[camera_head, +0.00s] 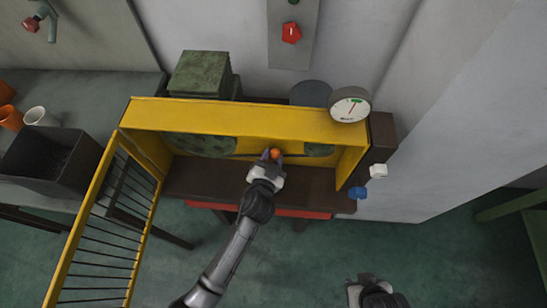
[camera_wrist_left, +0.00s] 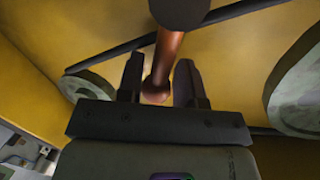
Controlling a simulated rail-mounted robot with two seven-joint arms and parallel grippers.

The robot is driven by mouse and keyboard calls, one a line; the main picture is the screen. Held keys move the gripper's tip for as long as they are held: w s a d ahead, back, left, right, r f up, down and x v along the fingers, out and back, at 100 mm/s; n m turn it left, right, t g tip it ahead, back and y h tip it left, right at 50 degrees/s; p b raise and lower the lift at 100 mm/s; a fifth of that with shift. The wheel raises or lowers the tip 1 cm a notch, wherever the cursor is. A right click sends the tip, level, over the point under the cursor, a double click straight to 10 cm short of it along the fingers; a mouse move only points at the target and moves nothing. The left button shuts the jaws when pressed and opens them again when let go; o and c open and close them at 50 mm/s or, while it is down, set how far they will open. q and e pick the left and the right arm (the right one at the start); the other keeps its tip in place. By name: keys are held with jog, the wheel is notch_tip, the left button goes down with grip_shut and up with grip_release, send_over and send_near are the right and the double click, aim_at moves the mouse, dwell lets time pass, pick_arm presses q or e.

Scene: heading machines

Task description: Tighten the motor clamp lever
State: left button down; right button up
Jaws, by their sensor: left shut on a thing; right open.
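The motor clamp lever (camera_head: 275,154) shows as a small orange end inside the yellow guard housing, between the two green pulleys. In the left wrist view the lever (camera_wrist_left: 167,52) is a reddish-brown rod with a rounded lower end and a dark round knob at the top. My left gripper (camera_head: 271,154) reaches into the housing from the front and is shut on the lever. In the left wrist view its two dark fingers (camera_wrist_left: 159,68) stand on either side of the rod. My right gripper (camera_head: 354,291) is open and empty, low in the head view, away from the machine.
The yellow housing (camera_head: 235,113) surrounds the large left pulley (camera_head: 198,145) and the smaller right pulley (camera_head: 319,150). Its barred door (camera_head: 72,250) hangs open at left. A gauge (camera_head: 349,104) and blue knob (camera_head: 358,193) are at right. The floor in front is clear.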

jog(key=shift+d, duration=0.1)
dwell(0.3)
pick_arm(q)
jog(key=c, duration=1.1)
grip_release()
jog(key=shift+o, duration=0.2)
jog(key=shift+s, duration=0.1)
jog(key=p+v, duration=0.2)
jog(key=v, duration=1.1)
jog(key=shift+s, duration=0.3)
pick_arm(e)
jog(key=shift+r, duration=0.95)
pick_arm(q)
jog(key=shift+a+r, duration=0.1)
